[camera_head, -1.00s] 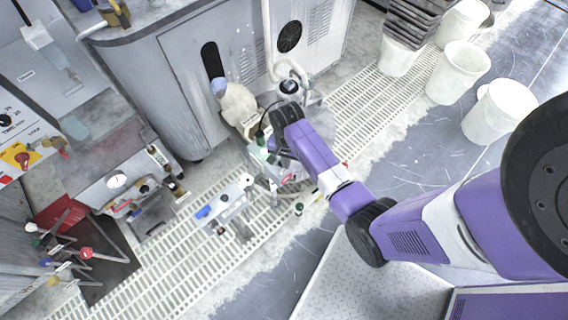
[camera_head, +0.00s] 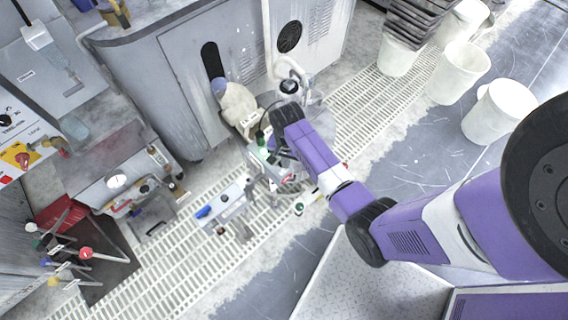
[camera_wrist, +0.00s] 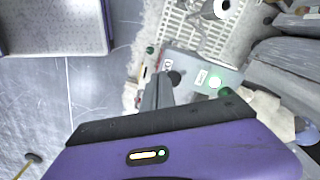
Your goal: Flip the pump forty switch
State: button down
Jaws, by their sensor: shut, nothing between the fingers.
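In the wrist view a grey control box (camera_wrist: 195,66) lies just beyond my fingertips. A dark round knob or switch (camera_wrist: 174,78) is on its face, right beside the fingertips; I cannot tell whether they touch it. The writing is too small to read. My gripper (camera_wrist: 160,78) is shut and empty, pointing at the box. In the head view my gripper (camera_head: 272,148) is low over the same equipment, and my wrist partly hides it.
White floor grating (camera_head: 225,252) runs under the equipment. A large grey cabinet (camera_head: 170,85) is behind. White buckets (camera_head: 458,72) stand at the upper right. Hoses and a beige cloth-like item (camera_head: 237,103) are close by.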

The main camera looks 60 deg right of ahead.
jog(key=shift+f, duration=0.2)
jog(key=shift+r, duration=0.15)
notch_tip(320, 180, up, 7)
jog(key=p, duration=0.7)
dwell(0.8)
